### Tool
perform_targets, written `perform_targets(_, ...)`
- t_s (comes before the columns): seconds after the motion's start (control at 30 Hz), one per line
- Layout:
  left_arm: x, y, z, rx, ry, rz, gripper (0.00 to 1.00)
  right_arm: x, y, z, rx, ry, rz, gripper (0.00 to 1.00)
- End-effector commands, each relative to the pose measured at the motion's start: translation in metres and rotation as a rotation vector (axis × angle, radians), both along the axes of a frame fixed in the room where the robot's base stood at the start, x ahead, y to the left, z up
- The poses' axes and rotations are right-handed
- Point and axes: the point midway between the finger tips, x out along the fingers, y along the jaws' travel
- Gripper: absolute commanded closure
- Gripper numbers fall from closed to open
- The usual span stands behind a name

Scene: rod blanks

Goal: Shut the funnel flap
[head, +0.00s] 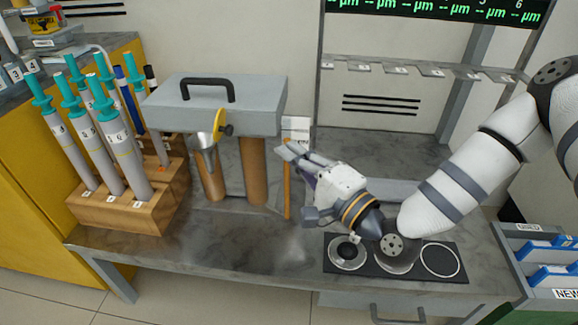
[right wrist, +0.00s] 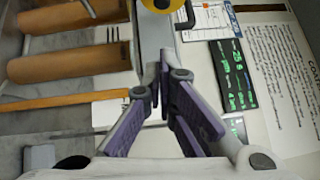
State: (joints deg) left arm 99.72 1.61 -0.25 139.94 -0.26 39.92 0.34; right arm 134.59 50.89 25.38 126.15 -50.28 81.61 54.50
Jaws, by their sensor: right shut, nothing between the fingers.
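A grey metal box (head: 225,108) with a black handle (head: 207,88) stands on brown cylindrical legs at the back of the bench. A metal funnel (head: 207,158) hangs at its front. A yellow curved piece (head: 219,123) with a black knob (head: 227,130) sits above the funnel, seemingly the flap; whether it stands open or shut is unclear. Yellow and black also show at the top edge of the right wrist view (right wrist: 163,5). My right gripper (head: 284,151) is shut and empty, right of the box and apart from the yellow piece. My left gripper is out of view.
A wooden rack (head: 140,213) with several teal-topped tubes stands left of the box. A thin orange-brown upright stick (head: 287,190) stands close to my right gripper. A black mat (head: 455,268) with round dishes lies at right. The bench front middle is clear.

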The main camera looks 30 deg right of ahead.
Motion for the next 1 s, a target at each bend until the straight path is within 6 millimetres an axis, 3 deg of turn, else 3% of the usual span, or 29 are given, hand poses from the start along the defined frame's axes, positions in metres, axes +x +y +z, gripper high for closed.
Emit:
perform_targets(0.2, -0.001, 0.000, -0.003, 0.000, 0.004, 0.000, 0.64, 0.047, 0.013, 0.004, -0.004, 0.000, 0.003, 1.00)
perform_targets(0.3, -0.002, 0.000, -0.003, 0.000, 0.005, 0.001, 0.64, 0.059, 0.025, 0.006, -0.001, 0.003, 0.004, 1.00)
perform_targets(0.53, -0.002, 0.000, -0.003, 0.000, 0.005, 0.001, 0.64, 0.072, 0.046, 0.009, -0.002, 0.003, 0.002, 1.00)
perform_targets(1.0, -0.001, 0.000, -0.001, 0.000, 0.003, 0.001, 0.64, 0.074, 0.048, 0.011, -0.009, 0.008, 0.000, 1.00)
